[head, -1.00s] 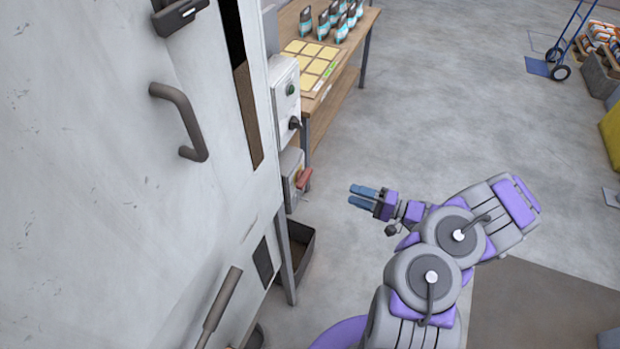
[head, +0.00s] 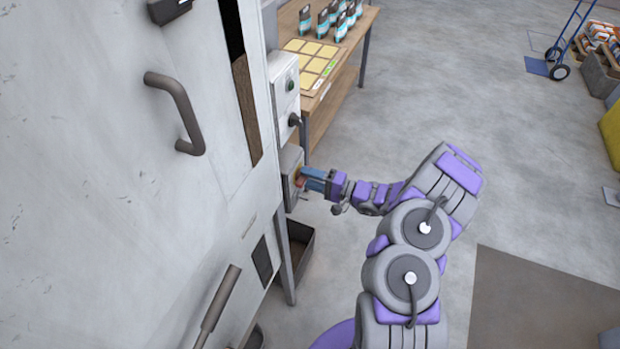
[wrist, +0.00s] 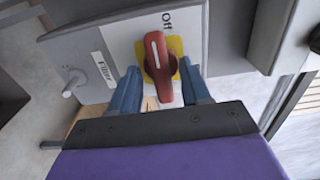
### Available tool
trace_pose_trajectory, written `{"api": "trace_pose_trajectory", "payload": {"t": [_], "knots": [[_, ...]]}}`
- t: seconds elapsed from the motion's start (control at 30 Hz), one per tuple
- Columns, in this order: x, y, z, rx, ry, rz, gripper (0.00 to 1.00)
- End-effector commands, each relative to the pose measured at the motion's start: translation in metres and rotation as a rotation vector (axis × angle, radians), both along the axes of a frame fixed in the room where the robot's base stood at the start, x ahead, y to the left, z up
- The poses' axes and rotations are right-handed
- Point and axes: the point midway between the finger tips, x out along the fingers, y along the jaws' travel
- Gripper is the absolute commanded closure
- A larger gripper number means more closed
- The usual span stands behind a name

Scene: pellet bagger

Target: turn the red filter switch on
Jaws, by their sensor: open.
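The red filter switch (wrist: 157,62) is a red handle on a yellow plate, on a grey box labelled "Filter" (wrist: 105,68). Its white mark runs toward the top of the wrist view, and the word "Off" (wrist: 167,20) stands above it to the right. My gripper (wrist: 160,85) is open, with one blue finger on each side of the lower part of the handle. I cannot tell whether the fingers touch it. In the head view, my gripper (head: 309,180) is at the switch box (head: 291,165) and mostly hides the red handle (head: 300,181).
A grey control box (head: 285,95) with a green button and black knob is above the switch box. A dark bin (head: 300,258) stands below.

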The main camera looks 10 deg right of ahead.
Motion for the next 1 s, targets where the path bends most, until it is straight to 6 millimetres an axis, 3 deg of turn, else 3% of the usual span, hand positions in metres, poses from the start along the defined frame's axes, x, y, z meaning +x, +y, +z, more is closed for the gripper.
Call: {"api": "trace_pose_trajectory", "payload": {"t": [0.23,0.6,1.0], "knots": [[0.0004,0.0005,0.0,0.0,0.0,0.0,0.53],[0.0003,0.0005,-0.0011,-0.001,0.002,0.0,0.89],[0.0002,0.0012,-0.0022,0.041,0.062,0.001,0.9]]}}
